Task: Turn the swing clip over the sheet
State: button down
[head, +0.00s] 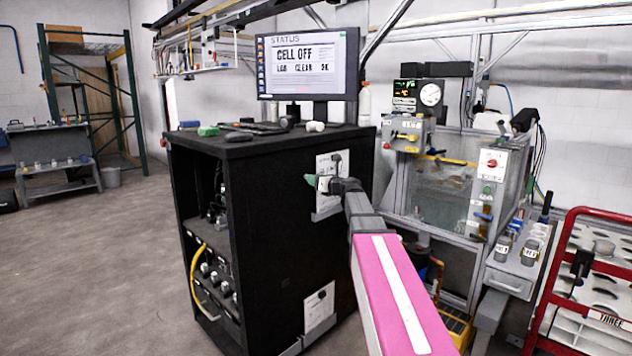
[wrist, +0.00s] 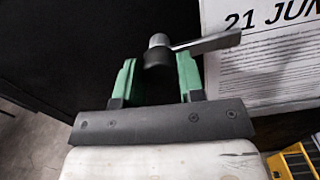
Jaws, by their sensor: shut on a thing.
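The swing clip (wrist: 205,44) is a grey lever on a round hub, in the wrist view. Its arm points right, and its tip overlaps the sheet's left part in the picture; whether it touches the paper I cannot tell. The white sheet (wrist: 270,65), printed "21 JUN", hangs on the black cabinet's side, and shows in the head view (head: 322,163). My gripper (wrist: 157,63) has green fingers on either side of the clip's hub and is shut on the clip. In the head view my gripper (head: 316,182) is at the sheet and hides the clip.
The black cabinet (head: 260,185) carries a monitor (head: 308,65) and small tools on top. A second sheet (head: 319,305) is lower on its side. A glazed machine (head: 440,190) stands to the right, and a red-framed rack (head: 590,270) at far right. Open floor lies left.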

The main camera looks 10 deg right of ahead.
jog(key=shift+m, duration=0.5)
jog(key=c, duration=0.7)
grip_release()
jog(key=shift+c, duration=0.2)
jog(key=v, duration=1.1)
